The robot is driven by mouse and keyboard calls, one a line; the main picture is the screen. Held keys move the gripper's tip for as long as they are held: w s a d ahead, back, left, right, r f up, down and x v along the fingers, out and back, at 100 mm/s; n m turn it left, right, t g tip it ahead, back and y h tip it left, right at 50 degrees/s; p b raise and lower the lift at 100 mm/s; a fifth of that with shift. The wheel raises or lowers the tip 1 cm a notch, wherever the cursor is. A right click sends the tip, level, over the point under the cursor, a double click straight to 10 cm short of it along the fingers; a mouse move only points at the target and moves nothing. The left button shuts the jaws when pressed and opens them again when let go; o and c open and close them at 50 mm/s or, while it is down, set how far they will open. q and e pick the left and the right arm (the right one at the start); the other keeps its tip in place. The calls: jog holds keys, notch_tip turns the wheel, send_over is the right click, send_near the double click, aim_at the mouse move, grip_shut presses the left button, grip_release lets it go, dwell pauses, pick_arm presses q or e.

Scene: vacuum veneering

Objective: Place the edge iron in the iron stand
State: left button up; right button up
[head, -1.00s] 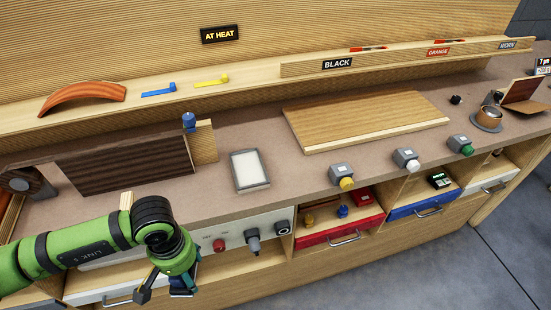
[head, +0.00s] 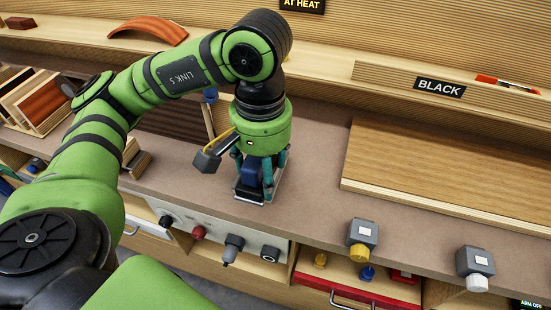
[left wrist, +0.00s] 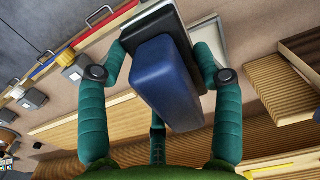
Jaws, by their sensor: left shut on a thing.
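My left gripper (head: 261,180) points down over the counter and is shut on the edge iron (head: 250,173). The iron has a dark blue handle and a dark, flat base. The left wrist view shows the blue handle (left wrist: 165,82) between the teal fingers. A pale pad in a grey frame, which looks like the iron stand (left wrist: 207,38), shows partly behind the iron there. In the head view it is mostly hidden by the gripper and iron. I cannot tell whether the iron touches it. My right gripper is not in view.
A wooden panel (head: 440,180) lies on the counter to the right. Grey boxes with yellow (head: 362,238) and white (head: 474,265) knobs stand along the front edge. A dark panel (head: 172,125) lies behind my left arm. An open red drawer (head: 355,290) is below.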

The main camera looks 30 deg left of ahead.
pick_arm(q)
jog(key=shift+w+a+f, duration=0.65)
jog(key=shift+w+a, duration=0.1)
jog(key=shift+a, duration=0.1)
jog(key=w+a+f, duration=0.1)
jog(key=w, duration=0.1)
jog(key=w+a+f+p, duration=0.1)
jog(key=w, duration=0.1)
jog(key=w+a+f+p, duration=0.1)
jog(key=w+f, duration=0.1)
jog(key=shift+w+a, duration=0.1)
jog(key=shift+a, duration=0.05)
jog(key=shift+w+a+f, duration=0.3)
jog(key=shift+w+f, duration=0.2)
jog(key=shift+w, duration=0.05)
jog(key=shift+f+p, duration=0.3)
notch_tip(320, 180, down, 3)
jog(key=shift+f+p, duration=0.1)
jog(key=shift+p, duration=0.55)
jog(key=shift+f, duration=0.15)
jog(key=shift+f+b, duration=0.15)
jog(key=shift+b, duration=0.15)
jog(key=o, duration=1.6)
jog(key=shift+o, duration=0.5)
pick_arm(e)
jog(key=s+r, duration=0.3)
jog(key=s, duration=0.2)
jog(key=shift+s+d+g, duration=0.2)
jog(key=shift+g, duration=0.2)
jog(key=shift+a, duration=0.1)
